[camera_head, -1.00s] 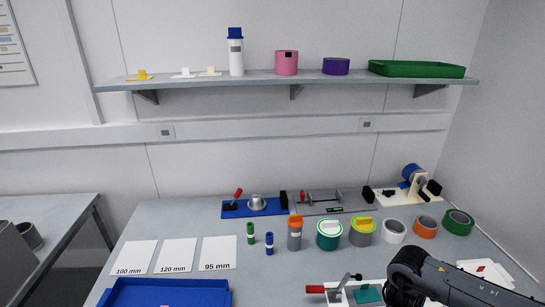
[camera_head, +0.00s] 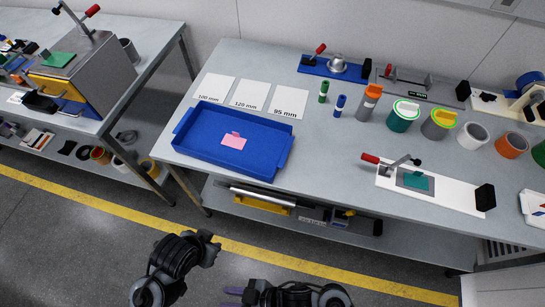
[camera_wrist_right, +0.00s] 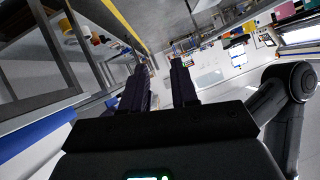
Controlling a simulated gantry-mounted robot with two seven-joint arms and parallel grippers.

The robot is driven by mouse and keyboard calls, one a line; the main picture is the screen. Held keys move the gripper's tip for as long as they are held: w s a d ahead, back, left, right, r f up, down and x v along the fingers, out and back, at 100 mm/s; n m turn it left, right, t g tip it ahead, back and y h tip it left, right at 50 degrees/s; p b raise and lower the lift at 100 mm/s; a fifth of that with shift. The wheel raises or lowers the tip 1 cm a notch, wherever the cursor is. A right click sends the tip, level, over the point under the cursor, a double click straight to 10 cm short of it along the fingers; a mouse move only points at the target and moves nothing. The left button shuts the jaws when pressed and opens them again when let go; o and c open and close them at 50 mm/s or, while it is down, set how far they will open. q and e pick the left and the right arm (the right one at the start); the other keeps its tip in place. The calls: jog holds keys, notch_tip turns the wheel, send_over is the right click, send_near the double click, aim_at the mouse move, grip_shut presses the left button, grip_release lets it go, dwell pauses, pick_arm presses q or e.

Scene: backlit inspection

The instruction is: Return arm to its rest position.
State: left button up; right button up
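My right gripper (camera_head: 234,297) is at the bottom edge of the head view, in front of the bench and over the floor. In the right wrist view its two dark fingers (camera_wrist_right: 160,88) stand apart with nothing between them. Another black arm part of mine (camera_head: 175,262) shows at the lower left of the head view, also clear of the bench. I cannot make out left gripper fingers on it. The grey workbench (camera_head: 330,160) is beyond both arms.
A blue tray (camera_head: 189,147) holding a pink piece (camera_head: 234,141) sits near the bench's front edge. A white clamp board (camera_head: 447,195) with a teal plate (camera_head: 414,182) lies right of it. Several cylinders and rolls stand behind. The floor (camera_head: 60,240) in front is clear.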

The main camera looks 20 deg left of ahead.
jog(key=w+d+r+m+t+h, duration=0.3)
jog(key=w+d+m+t+h, duration=0.1)
jog(key=w+d+m+t, duration=0.65)
jog(key=d+r+m+g+h, duration=0.2)
jog(key=d+m+g+h, duration=0.35)
jog(key=d, duration=1.85)
notch_tip(320, 180, up, 33)
jog(key=t+h+p, duration=0.1)
jog(key=h+p, duration=0.1)
jog(key=p, duration=3.1)
jog(key=shift+a+t, duration=0.4)
jog(key=shift+w+h, duration=0.1)
jog(key=shift+h, duration=0.15)
